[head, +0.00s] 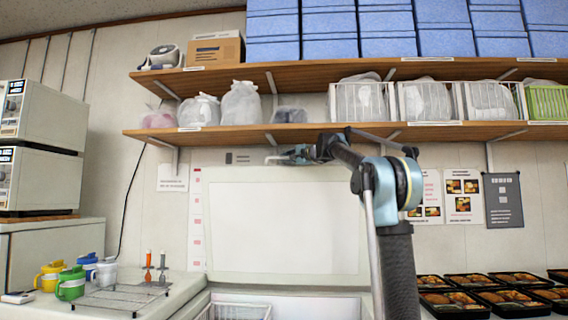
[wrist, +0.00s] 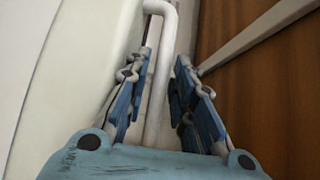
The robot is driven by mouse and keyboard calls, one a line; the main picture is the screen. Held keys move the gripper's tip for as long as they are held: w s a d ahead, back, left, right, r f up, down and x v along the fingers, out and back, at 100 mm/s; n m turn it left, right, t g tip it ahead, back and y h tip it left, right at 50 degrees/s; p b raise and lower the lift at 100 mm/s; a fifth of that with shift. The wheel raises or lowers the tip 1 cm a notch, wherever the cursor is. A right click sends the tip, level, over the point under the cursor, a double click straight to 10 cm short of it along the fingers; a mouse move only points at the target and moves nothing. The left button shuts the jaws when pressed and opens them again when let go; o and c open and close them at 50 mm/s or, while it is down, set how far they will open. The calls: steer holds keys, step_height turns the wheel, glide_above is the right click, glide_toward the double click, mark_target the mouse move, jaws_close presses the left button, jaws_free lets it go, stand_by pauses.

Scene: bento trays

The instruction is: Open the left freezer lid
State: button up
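The freezer lid (head: 285,228) is a large white panel standing raised, nearly upright, against the back wall in the head view. Its pale surface also shows along the left of the wrist view (wrist: 60,75). My gripper (head: 292,156) is at the lid's top edge, just under the lower shelf. In the wrist view, the blue fingers (wrist: 164,62) are drawn in on both sides of the white bar handle (wrist: 160,85). The handle runs between them, and the exact contact is hard to see. Below the lid, the freezer's opening shows a white wire basket (head: 236,311).
The lower wooden shelf (head: 225,134) with bags and baskets is close above my gripper; its brown surface fills the wrist view's right side. Cups (head: 70,284) and a wire rack (head: 120,298) sit at left. Bento trays (head: 503,299) lie at right.

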steer(key=shift+x, duration=1.1)
